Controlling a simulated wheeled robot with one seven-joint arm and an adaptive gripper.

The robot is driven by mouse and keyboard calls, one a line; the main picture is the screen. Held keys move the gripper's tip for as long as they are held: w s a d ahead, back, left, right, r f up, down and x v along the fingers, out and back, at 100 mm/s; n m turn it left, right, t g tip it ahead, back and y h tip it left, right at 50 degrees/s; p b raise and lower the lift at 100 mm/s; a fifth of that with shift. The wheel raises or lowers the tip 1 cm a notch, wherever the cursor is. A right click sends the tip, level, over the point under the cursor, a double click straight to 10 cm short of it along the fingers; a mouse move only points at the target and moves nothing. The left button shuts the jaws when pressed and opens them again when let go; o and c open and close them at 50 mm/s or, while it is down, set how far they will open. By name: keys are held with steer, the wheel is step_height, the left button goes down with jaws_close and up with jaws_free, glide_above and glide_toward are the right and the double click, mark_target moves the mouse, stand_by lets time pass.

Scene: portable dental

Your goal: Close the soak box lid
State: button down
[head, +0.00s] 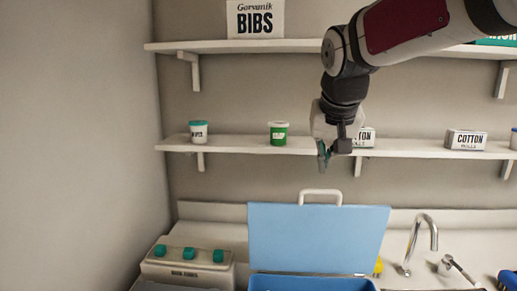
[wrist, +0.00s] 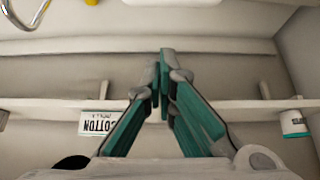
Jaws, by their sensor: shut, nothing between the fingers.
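The soak box (head: 310,283) is blue and stands at the bottom middle of the head view, with only its upper edge showing. Its light blue lid (head: 318,238) stands open and upright at the back, with a white handle (head: 320,192) on its top edge. My gripper (head: 323,165) is above the lid and apart from it, in front of the lower shelf. In the wrist view its teal fingers (wrist: 160,85) meet at the tips, shut and empty. The lid does not show in the wrist view.
A lower shelf (head: 235,145) with tubs and cotton boxes runs behind my gripper. An upper shelf holds a bibs box (head: 255,18). A unit with teal knobs (head: 187,268) stands left of the soak box; a faucet (head: 422,240) is to its right.

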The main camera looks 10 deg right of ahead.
steer(key=a+x, duration=0.1)
steer(key=x, duration=0.4)
steer(key=s, duration=0.2)
steer(key=s+p, duration=0.1)
steer(key=s, duration=0.1)
steer(key=shift+r, duration=0.25)
